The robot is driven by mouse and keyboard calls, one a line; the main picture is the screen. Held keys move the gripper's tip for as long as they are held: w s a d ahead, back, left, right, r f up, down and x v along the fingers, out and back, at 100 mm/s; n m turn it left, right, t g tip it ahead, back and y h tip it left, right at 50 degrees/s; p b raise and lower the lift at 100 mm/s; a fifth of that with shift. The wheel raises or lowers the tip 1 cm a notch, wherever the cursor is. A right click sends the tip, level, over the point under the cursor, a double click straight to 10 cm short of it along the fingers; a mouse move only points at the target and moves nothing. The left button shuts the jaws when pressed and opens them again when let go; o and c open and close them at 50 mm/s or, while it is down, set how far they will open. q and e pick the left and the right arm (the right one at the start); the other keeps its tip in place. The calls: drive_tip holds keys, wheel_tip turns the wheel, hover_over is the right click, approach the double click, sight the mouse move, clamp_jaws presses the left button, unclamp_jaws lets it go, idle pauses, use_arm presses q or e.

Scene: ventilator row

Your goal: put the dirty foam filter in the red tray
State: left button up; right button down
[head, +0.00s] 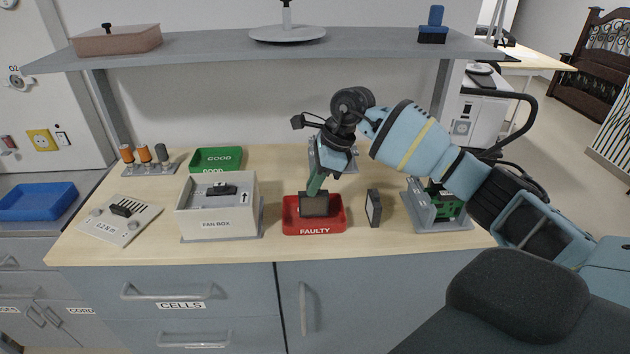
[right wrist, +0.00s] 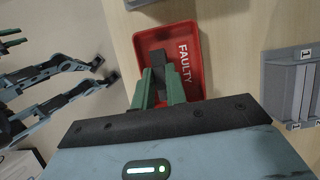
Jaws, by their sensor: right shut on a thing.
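The red tray (head: 315,229), marked FAULTY, sits on the bench in the head view, and in the right wrist view (right wrist: 153,42). My right gripper (head: 316,188) points down over it, shut on a dark grey square filter (head: 314,206). The filter is upright inside the tray; I cannot tell if it touches the floor. In the right wrist view the dark filter (right wrist: 171,80) shows between the green fingers. A second dark panel (head: 373,208) stands upright on the bench right of the tray.
A white fan box (head: 217,224) stands left of the red tray, with a green GOOD tray (head: 216,158) behind it. A grey stand with a green board (head: 440,208) is to the right. A shelf (head: 210,50) spans above the bench.

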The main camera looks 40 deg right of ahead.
drive_tip(key=shift+f, duration=0.4)
drive_tip(key=shift+f, duration=0.25)
drive_tip(key=c, duration=1.4)
unclamp_jaws()
drive_tip(key=shift+c, duration=0.2)
drive_tip(key=shift+r, duration=0.1)
drive_tip(key=shift+r, duration=0.25)
drive_tip(key=v, duration=1.2)
drive_tip(key=shift+r, duration=0.35)
